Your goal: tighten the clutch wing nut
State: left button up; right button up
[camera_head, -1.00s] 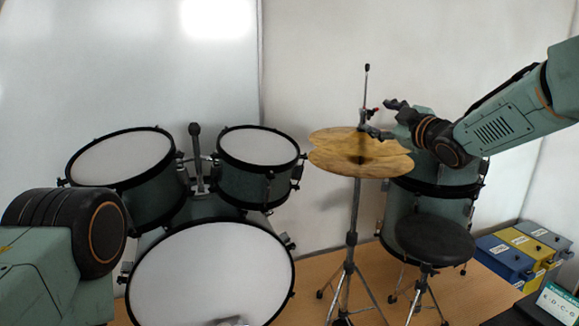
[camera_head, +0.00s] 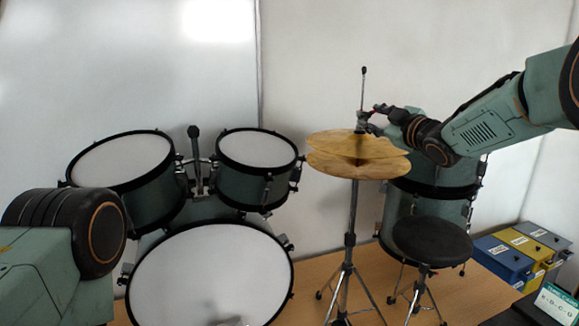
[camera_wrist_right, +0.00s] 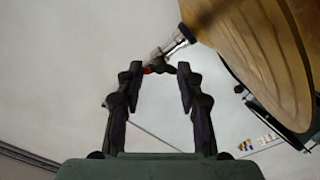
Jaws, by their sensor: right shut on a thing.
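The hi-hat's two brass cymbals (camera_head: 335,163) sit on a chrome stand, with the thin pull rod (camera_head: 363,85) rising above them. The chrome clutch (camera_wrist_right: 174,44) is on the rod above the top cymbal. The clutch wing nut (camera_wrist_right: 150,70) shows a bit of red, small and partly hidden by the fingers. My right gripper (camera_head: 367,117) comes in from the right at clutch height, just above the cymbals. It is shut on the wing nut, with its fingertips either side of it in the wrist view (camera_wrist_right: 159,70). My left gripper is out of view; only my left arm shows.
Two toms (camera_head: 120,158) (camera_head: 257,145) and a bass drum (camera_head: 210,275) stand left of the hi-hat. A floor tom (camera_head: 425,205) and a black stool (camera_head: 432,240) stand close under my right arm. Blue, yellow and grey boxes (camera_head: 505,262) sit at the right.

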jog(key=shift+r, duration=0.1)
jog(key=c, duration=0.3)
jog(key=m, duration=0.4)
jog(key=shift+m, duration=0.4)
jog(key=shift+r, duration=0.1)
